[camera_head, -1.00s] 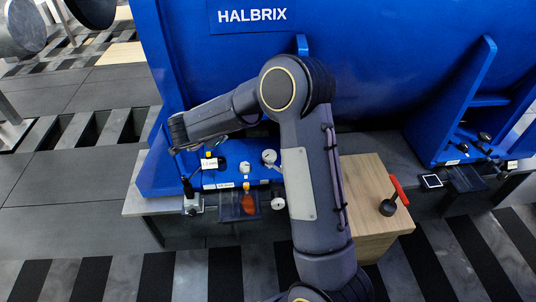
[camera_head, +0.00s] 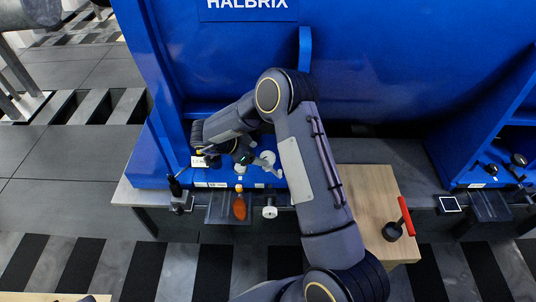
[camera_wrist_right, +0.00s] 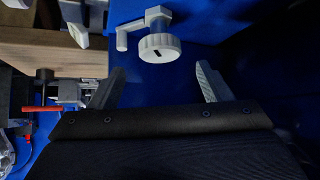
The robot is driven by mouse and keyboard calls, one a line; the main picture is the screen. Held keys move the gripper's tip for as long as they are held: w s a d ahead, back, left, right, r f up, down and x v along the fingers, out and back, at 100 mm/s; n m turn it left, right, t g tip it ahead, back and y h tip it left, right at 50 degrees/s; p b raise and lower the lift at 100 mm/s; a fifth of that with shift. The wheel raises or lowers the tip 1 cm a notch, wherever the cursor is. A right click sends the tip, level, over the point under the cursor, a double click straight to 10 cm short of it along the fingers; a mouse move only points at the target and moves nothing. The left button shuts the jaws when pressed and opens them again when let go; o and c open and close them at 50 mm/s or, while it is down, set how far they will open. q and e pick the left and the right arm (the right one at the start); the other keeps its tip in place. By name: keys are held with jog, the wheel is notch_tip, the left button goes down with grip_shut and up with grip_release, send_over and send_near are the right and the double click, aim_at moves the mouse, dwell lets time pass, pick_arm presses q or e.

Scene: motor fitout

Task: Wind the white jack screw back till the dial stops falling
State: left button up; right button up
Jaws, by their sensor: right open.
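My right gripper (camera_head: 268,169) is open over the blue foot. In the wrist view its fingers (camera_wrist_right: 158,84) are apart and empty, short of the knob. My left gripper is out of view.
An orange-handled tool (camera_head: 239,207) stands in a dark tray (camera_head: 216,208) at the foot's front. A small black-handled device (camera_head: 177,190) is left of it. A wooden block (camera_head: 360,187) carries a black part with a red handle (camera_head: 405,216). The blue machine wall rises behind.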

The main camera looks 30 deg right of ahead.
aim_at(268, 156)
jog(key=b+x, duration=0.1)
jog(key=x, duration=0.4)
jog(key=shift+r, duration=0.1)
jog(key=shift+c, duration=0.3)
jog(key=c, duration=0.9)
jog(key=shift+s+r+p, duration=0.1)
jog(key=shift+r+p, duration=0.05)
jog(key=shift+p, duration=0.2)
jog(key=n+t+p, duration=0.2)
jog(key=p, duration=0.2)
jog(key=shift+s+r+n, duration=0.1)
jog(key=shift+n, duration=0.2)
jog(key=shift+s+n+t+p, duration=0.1)
jog(key=shift+n+t+p, duration=0.6)
jog(key=shift+n+p, duration=0.25)
jog(key=shift+f+n+t+y+p, duration=0.3)
jog(key=shift+n+t+y, duration=0.25)
jog(key=shift+n, duration=0.2)
